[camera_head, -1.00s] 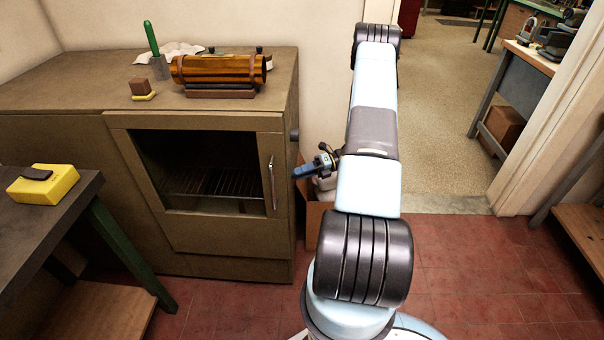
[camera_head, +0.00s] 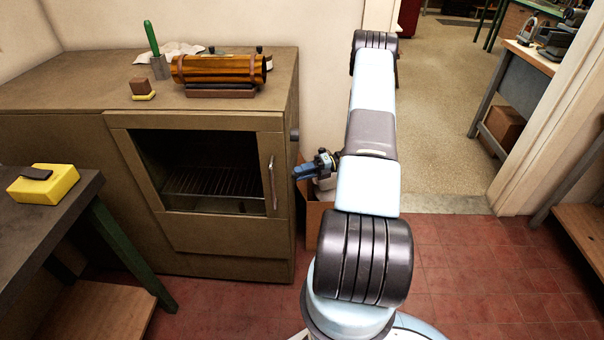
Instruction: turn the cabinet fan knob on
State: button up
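The cabinet (camera_head: 205,237) is brown metal with a dark window and a vertical door handle (camera_head: 272,183). A small dark round knob (camera_head: 295,134) sticks out from its right side, near the top; I take it for the fan knob. Its setting cannot be read. My gripper (camera_head: 297,173) has blue fingers pointing left toward the cabinet's right side. It shows below the knob in the picture, apart from it. The fingers are small and overlap, so I cannot tell whether they are open or shut. No held thing shows.
A cardboard box (camera_head: 313,222) stands beside the cabinet, partly behind my arm. A dark table with a yellow block (camera_head: 44,190) is at left.

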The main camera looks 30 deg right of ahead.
jog(key=o, duration=0.5)
jog(key=shift+f, duration=0.1)
jog(key=shift+c, duration=0.2)
jog(key=f+v, duration=0.1)
jog(key=v, duration=1.2)
jog(key=shift+d+r, duration=0.45)
jog(key=shift+r, duration=0.05)
